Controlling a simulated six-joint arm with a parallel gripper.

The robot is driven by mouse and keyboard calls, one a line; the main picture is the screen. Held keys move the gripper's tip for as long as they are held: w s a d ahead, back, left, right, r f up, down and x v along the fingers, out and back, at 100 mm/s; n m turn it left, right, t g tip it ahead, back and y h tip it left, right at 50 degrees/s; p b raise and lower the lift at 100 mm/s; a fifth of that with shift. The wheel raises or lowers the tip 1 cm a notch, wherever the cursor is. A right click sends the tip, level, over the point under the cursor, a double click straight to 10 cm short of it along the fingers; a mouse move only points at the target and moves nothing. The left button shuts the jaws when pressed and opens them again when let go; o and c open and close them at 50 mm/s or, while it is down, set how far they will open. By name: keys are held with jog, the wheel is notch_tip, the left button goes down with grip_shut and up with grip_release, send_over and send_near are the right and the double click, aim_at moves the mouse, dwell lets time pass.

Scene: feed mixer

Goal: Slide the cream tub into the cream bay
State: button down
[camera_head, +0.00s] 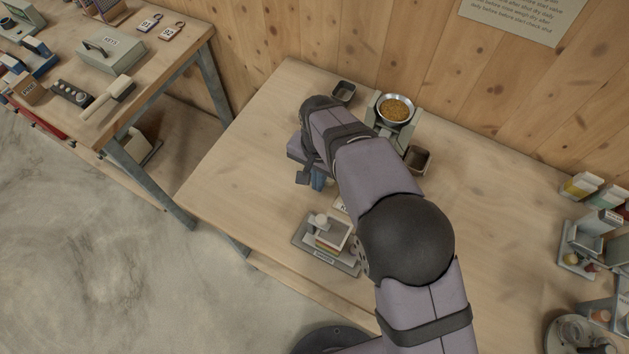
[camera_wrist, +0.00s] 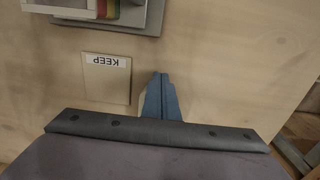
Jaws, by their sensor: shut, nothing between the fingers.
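My gripper (camera_wrist: 162,82) has its blue fingers closed together, with nothing between them, over the wooden table. In the head view its blue fingers (camera_head: 318,180) show partly behind my arm. A pale cream edge (camera_wrist: 143,104) shows just left of the fingers in the wrist view; most of it is hidden, and I cannot tell whether it is the cream tub. I cannot make out a cream bay for certain in either view. A flat card marked KEEP (camera_wrist: 106,80) lies left of the fingers.
A grey stand with a stacked holder (camera_head: 328,243) is near the front edge. A bowl of grain (camera_head: 396,109) sits at the back, with dark bins (camera_head: 343,92) and (camera_head: 418,159) nearby. Cartons (camera_head: 580,185) and grey trays (camera_head: 592,240) stand at right. The table's left is clear.

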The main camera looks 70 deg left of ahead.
jog(key=shift+w, duration=0.1)
dwell(0.3)
jog(key=shift+w+a+b, duration=0.35)
jog(key=shift+w+a, duration=2.1)
jog(key=shift+a, duration=0.05)
jog(key=shift+s+d, duration=0.1)
jog(key=shift+s, duration=0.05)
jog(key=shift+s+d, duration=0.65)
jog(key=shift+d, duration=0.05)
jog(key=shift+s+d, duration=0.65)
notch_tip(320, 180, up, 10)
jog(key=b, duration=0.3)
